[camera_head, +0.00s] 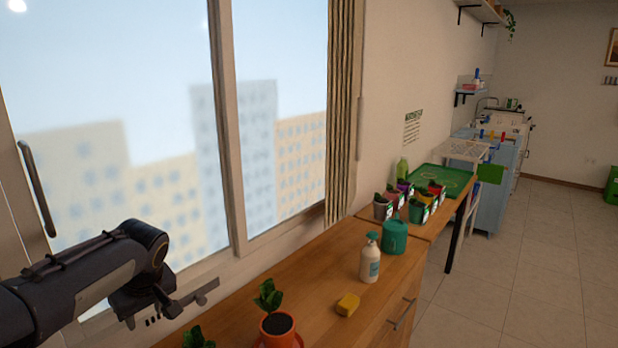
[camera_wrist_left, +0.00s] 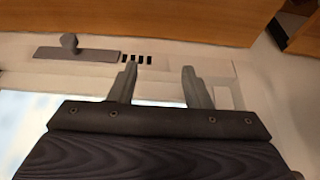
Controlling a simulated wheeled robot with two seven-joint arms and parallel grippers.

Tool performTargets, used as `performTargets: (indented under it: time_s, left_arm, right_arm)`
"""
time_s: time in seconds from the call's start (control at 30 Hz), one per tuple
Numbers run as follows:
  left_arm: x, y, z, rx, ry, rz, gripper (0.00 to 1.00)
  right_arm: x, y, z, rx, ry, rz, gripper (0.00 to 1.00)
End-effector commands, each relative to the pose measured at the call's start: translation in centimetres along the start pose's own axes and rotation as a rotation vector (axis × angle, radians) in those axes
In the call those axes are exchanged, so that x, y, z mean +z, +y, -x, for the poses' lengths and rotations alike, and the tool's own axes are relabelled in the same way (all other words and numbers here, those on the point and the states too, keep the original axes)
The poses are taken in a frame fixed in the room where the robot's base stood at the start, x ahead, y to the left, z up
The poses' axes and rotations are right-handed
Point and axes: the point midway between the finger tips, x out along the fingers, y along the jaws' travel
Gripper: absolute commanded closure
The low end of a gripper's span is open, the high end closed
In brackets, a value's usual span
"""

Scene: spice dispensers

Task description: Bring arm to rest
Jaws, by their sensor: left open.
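My left gripper (camera_head: 165,298) is at the lower left of the head view, beside the window frame and above the left end of the wooden counter. In the left wrist view its two fingers (camera_wrist_left: 159,72) stand apart with nothing between them. Beyond the fingertips are the pale window frame and a grey handle plate (camera_wrist_left: 78,51) with a knob and dark slots. My right gripper is not in view.
Several small pots and a green tray (camera_head: 440,180) stand farther back. The floor (camera_head: 510,280) at right is clear.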

Motion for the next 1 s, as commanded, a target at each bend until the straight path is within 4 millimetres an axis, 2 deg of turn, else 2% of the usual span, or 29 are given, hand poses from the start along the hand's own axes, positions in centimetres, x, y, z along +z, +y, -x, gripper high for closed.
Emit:
performTargets:
  time_s: [0.37,0.63,0.87,1.0]
  left_arm:
    - [1.4,-1.6,0.8,0.049,-0.049,-0.045,0.56]
    - [3.5,-3.6,1.9,0.119,-0.103,-0.106,0.56]
    - [7.3,-6.5,3.7,0.242,-0.164,-0.208,0.56]
    - [11.3,-9.0,5.5,0.362,-0.189,-0.304,0.56]
  right_arm:
    - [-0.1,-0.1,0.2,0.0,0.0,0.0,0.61]
    - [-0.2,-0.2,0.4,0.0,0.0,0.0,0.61]
    - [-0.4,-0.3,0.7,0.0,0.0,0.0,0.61]
    - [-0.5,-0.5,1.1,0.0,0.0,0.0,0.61]
